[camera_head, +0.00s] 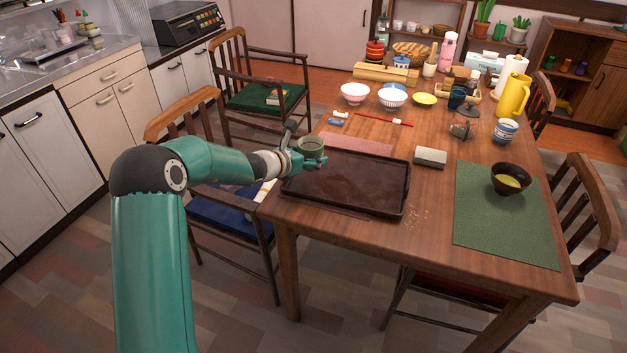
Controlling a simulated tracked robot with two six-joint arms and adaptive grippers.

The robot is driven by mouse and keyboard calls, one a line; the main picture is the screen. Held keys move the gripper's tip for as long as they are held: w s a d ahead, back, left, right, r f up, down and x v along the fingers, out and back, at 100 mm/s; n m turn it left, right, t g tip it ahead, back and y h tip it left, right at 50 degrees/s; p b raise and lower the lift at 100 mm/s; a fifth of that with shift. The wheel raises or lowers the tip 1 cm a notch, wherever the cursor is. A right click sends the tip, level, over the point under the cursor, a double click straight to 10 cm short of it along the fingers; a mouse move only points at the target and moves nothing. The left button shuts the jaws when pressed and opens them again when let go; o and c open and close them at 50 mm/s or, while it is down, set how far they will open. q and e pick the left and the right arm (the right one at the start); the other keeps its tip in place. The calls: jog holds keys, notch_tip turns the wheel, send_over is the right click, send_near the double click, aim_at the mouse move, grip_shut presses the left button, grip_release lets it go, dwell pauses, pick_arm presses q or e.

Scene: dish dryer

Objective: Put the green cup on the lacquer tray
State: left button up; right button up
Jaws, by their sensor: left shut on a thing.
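The green cup (311,145) is a small grey-green cup, upright above the back left edge of the lacquer tray. My left gripper (311,160) is shut on the cup, with its fingers around the lower part, which they partly hide. The lacquer tray (345,190) is a dark brown, rectangular tray with a low rim, lying empty at the table's left front. Whether the cup touches the tray cannot be told, but it looks raised above it. My right gripper is not in view.
A grey block (430,157) lies right of the tray. A dark bowl (510,179) stands on a green mat (500,230). Bowls, a yellow pitcher (513,96) and bottles crowd the table's back. A red mat (357,143) lies behind the tray. Crumbs (418,217) lie right of it.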

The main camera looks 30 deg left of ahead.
aim_at(310, 182)
pick_arm(q)
jog(key=shift+f+b, duration=0.4)
jog(key=shift+f, duration=2.4)
jog(key=o, duration=1.1)
jog(key=shift+s, duration=0.15)
jog(key=v, duration=1.2)
